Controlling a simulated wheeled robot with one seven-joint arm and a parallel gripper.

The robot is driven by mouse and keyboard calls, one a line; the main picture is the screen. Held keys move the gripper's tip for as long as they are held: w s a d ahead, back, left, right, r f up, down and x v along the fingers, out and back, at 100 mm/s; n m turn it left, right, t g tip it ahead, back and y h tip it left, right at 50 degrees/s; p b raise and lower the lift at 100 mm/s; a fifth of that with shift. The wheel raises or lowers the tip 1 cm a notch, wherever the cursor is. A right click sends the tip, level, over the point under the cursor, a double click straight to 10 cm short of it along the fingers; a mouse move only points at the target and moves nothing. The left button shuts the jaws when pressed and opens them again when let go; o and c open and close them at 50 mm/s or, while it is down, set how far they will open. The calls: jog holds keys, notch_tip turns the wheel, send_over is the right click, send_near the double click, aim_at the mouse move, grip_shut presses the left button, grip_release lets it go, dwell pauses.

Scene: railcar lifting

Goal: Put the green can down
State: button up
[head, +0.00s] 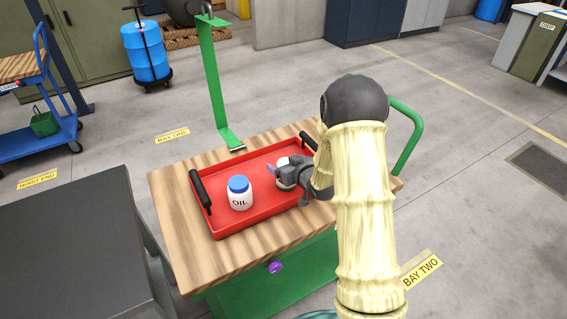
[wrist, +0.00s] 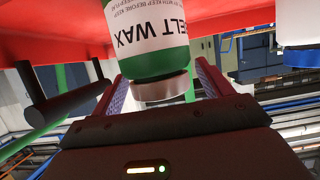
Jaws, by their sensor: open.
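The green can (wrist: 160,40), with a white label reading "BELT WAX" and a pale lid, appears upside down in the wrist view. It seems to stand on the red tray (head: 262,215). My gripper (wrist: 163,90) is open, with one finger on each side of the lid end. I cannot tell whether either finger touches the can. In the head view my gripper (head: 288,180) is low over the right part of the tray, and the can is mostly hidden behind it.
A white oil jar (head: 240,199) with a blue lid stands in the tray, left of my gripper. The tray has black end handles (head: 200,192) and lies on a wooden-topped green cart (head: 171,200) with a green upright post (head: 213,75). A dark table (head: 70,240) stands at the left.

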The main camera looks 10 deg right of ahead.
jog(key=v, duration=1.1)
jog(key=s+a+r+m+g+h, duration=0.1)
jog(key=s+g, duration=0.4)
jog(key=s, duration=0.5)
jog(key=s+a+r+m+g+h, duration=0.1)
jog(key=s+g, duration=0.4)
jog(key=s, duration=0.5)
jog(key=shift+a+m+h, duration=0.45)
jog(key=shift+m+h, duration=0.35)
jog(key=shift+h, duration=0.3)
